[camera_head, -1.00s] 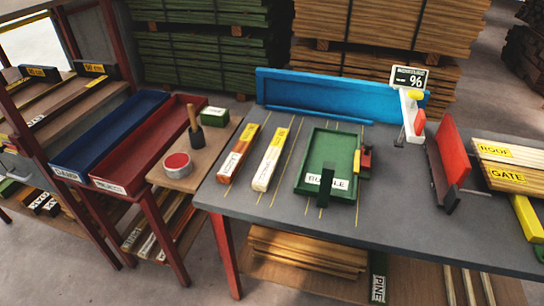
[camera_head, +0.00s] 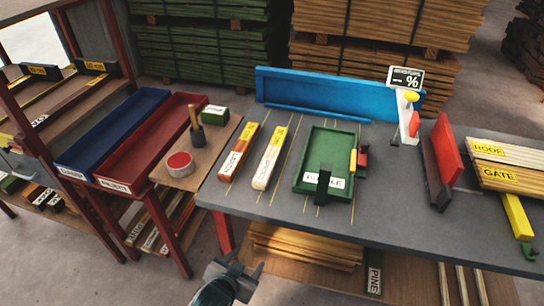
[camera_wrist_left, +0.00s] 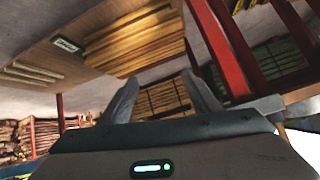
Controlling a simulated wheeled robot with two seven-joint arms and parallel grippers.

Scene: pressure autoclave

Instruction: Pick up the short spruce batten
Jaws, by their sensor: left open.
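Two short battens lie side by side on the grey table in the head view. One is an orange-brown batten (camera_head: 239,152) whose end label seems to read LARCH. The other is a pale batten (camera_head: 268,158) with a yellow label and a white end label too small to read; its pale wood could be spruce. My left gripper (camera_head: 240,270) is at the bottom of the head view, in front of the table's near edge and apart from both battens. In the left wrist view its fingers (camera_wrist_left: 163,98) are spread and empty. My right gripper is not in view.
A green tray (camera_head: 312,143) lies right of the battens on the grey table (camera_head: 400,215). A blue bin (camera_head: 110,135), a red bin (camera_head: 150,150) and a small stand with a round tin (camera_head: 179,164) are to the left. Boards (camera_head: 300,250) lie on the shelf below.

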